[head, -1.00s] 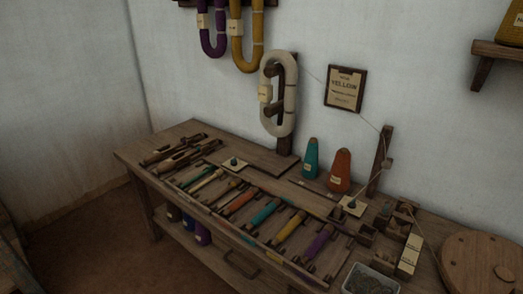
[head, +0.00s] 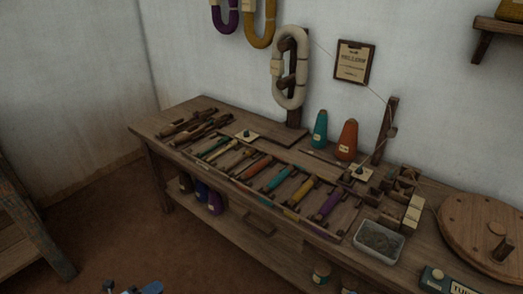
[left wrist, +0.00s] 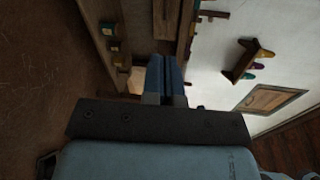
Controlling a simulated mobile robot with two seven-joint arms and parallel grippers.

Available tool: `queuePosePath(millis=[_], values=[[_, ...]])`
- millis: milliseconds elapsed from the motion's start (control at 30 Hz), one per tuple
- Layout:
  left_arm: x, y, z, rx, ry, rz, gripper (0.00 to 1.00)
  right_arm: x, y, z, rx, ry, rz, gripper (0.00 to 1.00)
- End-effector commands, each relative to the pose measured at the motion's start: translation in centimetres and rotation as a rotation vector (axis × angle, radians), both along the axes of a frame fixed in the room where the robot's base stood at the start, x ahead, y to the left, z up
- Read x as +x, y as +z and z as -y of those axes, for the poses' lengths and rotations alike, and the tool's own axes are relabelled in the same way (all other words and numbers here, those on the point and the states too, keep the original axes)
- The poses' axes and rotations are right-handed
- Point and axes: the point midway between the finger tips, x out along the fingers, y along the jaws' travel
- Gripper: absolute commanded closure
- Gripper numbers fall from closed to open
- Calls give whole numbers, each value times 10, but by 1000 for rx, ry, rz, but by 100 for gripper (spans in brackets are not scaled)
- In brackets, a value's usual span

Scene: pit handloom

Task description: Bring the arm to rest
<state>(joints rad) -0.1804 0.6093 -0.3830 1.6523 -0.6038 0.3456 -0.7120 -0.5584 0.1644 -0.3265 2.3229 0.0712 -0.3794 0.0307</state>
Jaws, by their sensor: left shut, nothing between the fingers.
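My left gripper (head: 138,287) shows only in part at the bottom edge of the head view, low in front of the bench and apart from it. In the left wrist view its two blue fingers (left wrist: 166,80) are together, with nothing between them. My right gripper is in neither view.
A wooden bench (head: 152,142) along the wall carries a row of coloured bobbins (head: 280,178), wooden shuttles (head: 195,123), cones (head: 347,140), a grey tray (head: 380,241) and a round wooden disc (head: 485,232). A wooden frame (head: 25,225) stands at the left. The floor (head: 110,235) between is clear.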

Motion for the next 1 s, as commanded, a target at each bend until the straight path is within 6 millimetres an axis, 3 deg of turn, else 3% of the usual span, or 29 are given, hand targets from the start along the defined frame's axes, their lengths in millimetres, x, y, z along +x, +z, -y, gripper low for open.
queuePosePath(millis=[33, 467, 767, 1000], values=[[-11, 10, 11, -93, 42, -56, 100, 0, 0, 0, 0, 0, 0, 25], [-78, 79, 46, -734, 348, -570, 100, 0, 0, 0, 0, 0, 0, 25], [-143, 127, 75, -1127, 517, -1008, 100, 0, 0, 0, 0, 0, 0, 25], [-135, 136, 98, -1282, 528, -1015, 100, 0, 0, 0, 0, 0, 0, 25]])
